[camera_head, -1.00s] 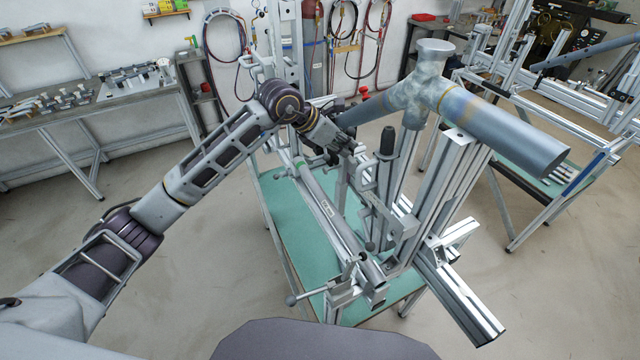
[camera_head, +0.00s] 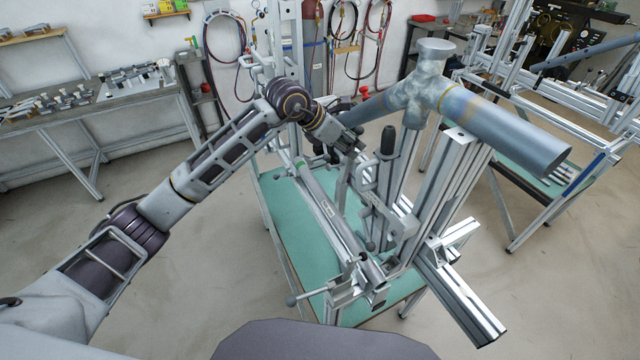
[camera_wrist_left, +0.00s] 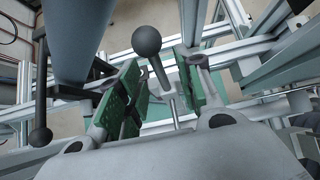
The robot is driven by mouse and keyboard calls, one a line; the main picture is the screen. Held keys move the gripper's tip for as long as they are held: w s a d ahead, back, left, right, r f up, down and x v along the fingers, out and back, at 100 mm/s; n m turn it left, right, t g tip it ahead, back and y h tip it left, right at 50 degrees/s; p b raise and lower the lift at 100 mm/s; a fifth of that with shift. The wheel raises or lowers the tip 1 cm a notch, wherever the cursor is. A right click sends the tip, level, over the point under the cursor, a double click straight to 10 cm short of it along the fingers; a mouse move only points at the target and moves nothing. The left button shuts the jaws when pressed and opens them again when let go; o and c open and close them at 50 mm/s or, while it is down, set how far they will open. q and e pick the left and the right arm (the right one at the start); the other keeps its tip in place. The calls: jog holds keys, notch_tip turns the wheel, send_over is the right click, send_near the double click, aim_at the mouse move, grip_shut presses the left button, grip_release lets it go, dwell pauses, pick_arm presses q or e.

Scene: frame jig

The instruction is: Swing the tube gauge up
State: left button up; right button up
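A long grey bar with a small pale label (camera_head: 328,208), which looks like the tube gauge, lies low and slanted along the jig above the green table top. My left gripper (camera_head: 352,148) is over the far part of the jig, near upright metal parts. In the left wrist view, its green-padded fingers (camera_wrist_left: 162,92) are apart. A dark ball knob (camera_wrist_left: 147,40) on a thin rod (camera_wrist_left: 162,74) shows between and beyond them. I see no contact between the pads and the rod. Whether this knob belongs to the gauge is unclear. My right gripper is out of view.
A large blue-grey tube joint (camera_head: 500,128) sits on aluminium posts right of my left gripper. A dark-handled clamp (camera_head: 388,142) stands close by. The green table top (camera_head: 284,235) is bare on the left. Another bench (camera_head: 90,120) stands at the back left.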

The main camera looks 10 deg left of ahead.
pick_arm(q)
jog(key=shift+s+a+r, duration=0.1)
jog(key=v, duration=0.6)
jog(key=shift+s+a+r+p, duration=0.15)
jog(key=shift+a+r+p, duration=0.1)
jog(key=shift+p, duration=0.15)
dwell(0.8)
dwell(0.6)
